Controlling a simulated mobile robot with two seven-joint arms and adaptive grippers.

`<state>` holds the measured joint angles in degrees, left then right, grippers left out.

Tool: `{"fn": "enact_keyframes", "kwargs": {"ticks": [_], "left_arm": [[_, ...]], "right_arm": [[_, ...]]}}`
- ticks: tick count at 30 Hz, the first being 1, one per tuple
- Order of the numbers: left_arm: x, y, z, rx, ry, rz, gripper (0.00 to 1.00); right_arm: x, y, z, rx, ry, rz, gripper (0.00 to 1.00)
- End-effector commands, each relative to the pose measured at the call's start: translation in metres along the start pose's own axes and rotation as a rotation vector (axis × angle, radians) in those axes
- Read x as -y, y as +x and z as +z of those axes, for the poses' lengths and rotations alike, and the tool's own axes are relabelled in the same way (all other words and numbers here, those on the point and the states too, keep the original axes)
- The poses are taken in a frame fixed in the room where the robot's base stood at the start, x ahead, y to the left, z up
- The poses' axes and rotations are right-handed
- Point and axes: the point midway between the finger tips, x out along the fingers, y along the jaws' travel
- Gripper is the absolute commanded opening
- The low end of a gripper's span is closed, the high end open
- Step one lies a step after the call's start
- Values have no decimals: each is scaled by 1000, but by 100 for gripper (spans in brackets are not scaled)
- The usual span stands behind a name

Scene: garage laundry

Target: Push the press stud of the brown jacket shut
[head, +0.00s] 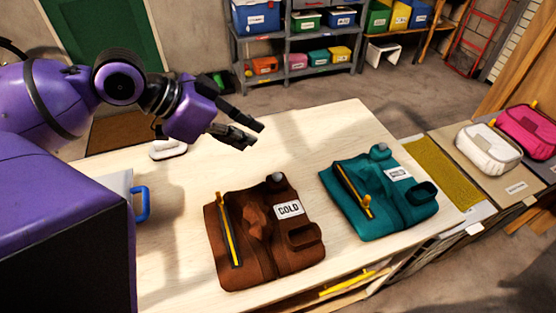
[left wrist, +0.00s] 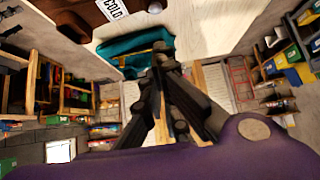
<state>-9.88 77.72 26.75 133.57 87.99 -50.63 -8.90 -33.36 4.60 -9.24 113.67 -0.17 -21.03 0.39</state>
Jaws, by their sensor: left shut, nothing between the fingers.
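The brown jacket (head: 262,240) lies folded on the pale table, with a white "COLD" label, a yellow-and-dark zip strip on its left and a pocket at lower right. A small grey round stud (head: 278,177) shows at its top edge; I cannot tell whether it is pressed shut. My left gripper (head: 250,134) is in the air above the table, up and left of the jacket, touching nothing. Its fingers are together and empty in the left wrist view (left wrist: 160,60). That view also shows part of the brown jacket (left wrist: 72,14) at the top. My right gripper is not in view.
A teal jacket (head: 378,193) lies to the right of the brown one. A white object (head: 168,150) sits at the table's back left, and a blue handle (head: 142,204) at the left. The table's (head: 310,130) back middle is clear. White and pink bags stand at the right.

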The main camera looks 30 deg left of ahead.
Motion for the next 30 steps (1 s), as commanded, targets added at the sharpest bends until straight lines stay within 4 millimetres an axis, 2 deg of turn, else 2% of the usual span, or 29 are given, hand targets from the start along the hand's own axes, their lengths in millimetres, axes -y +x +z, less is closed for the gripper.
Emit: {"fn": "enact_keyframes", "kwargs": {"ticks": [4,7,18,23,30], "left_arm": [[0,3,1,1,0,1,0],[0,12,2,2,0,2,0],[0,84,4,4,1,3,0],[0,105,2,1,1,2,0],[0,124,24,1,-1,1,0]], "right_arm": [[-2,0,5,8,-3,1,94],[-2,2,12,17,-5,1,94],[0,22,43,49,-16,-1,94],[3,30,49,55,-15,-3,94],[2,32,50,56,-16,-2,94]]}}
